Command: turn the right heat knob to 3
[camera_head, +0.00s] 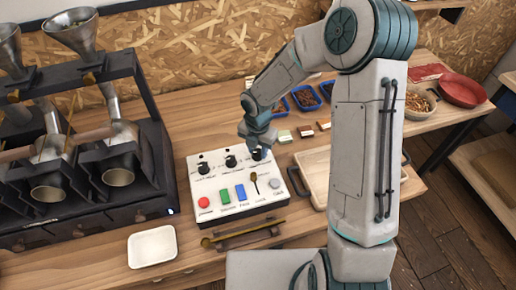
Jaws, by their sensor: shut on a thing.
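A white control panel (240,211) sits on the wooden counter. It has a row of black knobs along its back part: a left knob (203,168), a middle knob (231,160) and the right heat knob (258,155). My gripper (258,150) comes down from above and is shut on the right heat knob. The gripper partly hides this knob, and the scale marks around it are too small to read, so I cannot tell its setting.
A dark roasting machine (75,180) with metal funnels stands on the left. A white tray (152,246) and a holder with a brass-coloured tool (243,233) lie in front of the panel. A wooden tray (314,180) is to the right, partly behind my arm. Blue bean trays (306,98) stand behind.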

